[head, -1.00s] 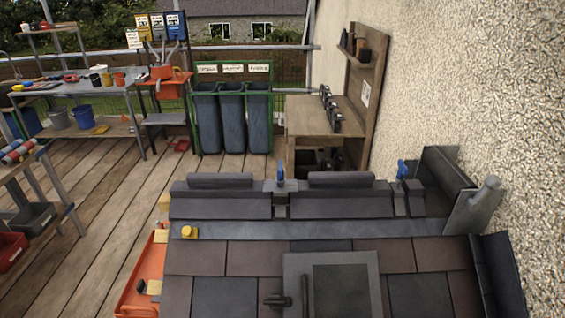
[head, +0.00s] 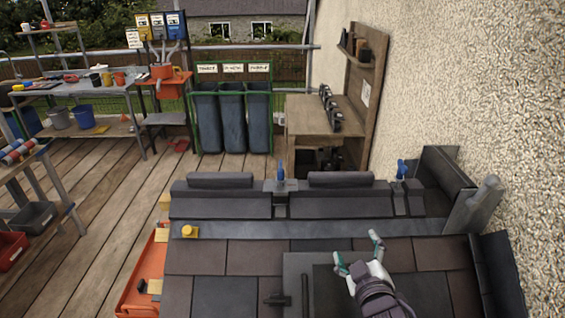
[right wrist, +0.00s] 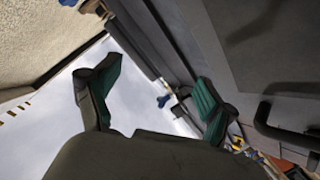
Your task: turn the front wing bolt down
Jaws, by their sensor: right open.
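Two blue wing bolts stand upright on clamps along the roof ridge in the head view: one at the middle of the ridge (head: 281,172) and one at its right end (head: 402,169). I cannot tell which of them is called the front one. My right gripper (head: 358,251) is open and empty over the roof hatch, on the near side of the ridge and apart from both bolts. In the right wrist view, a small blue wing bolt (right wrist: 163,101) shows beyond and between the two green-padded fingers. My left gripper is not in view.
Dark ridge tiles (head: 225,205) run along the ridge, and a grey hatch (head: 300,262) with a handle lies on the slope. A yellow knob (head: 190,231) is at the left. The rough wall (head: 480,90) closes in on the right. An orange tray (head: 140,285) sits at the roof's left edge.

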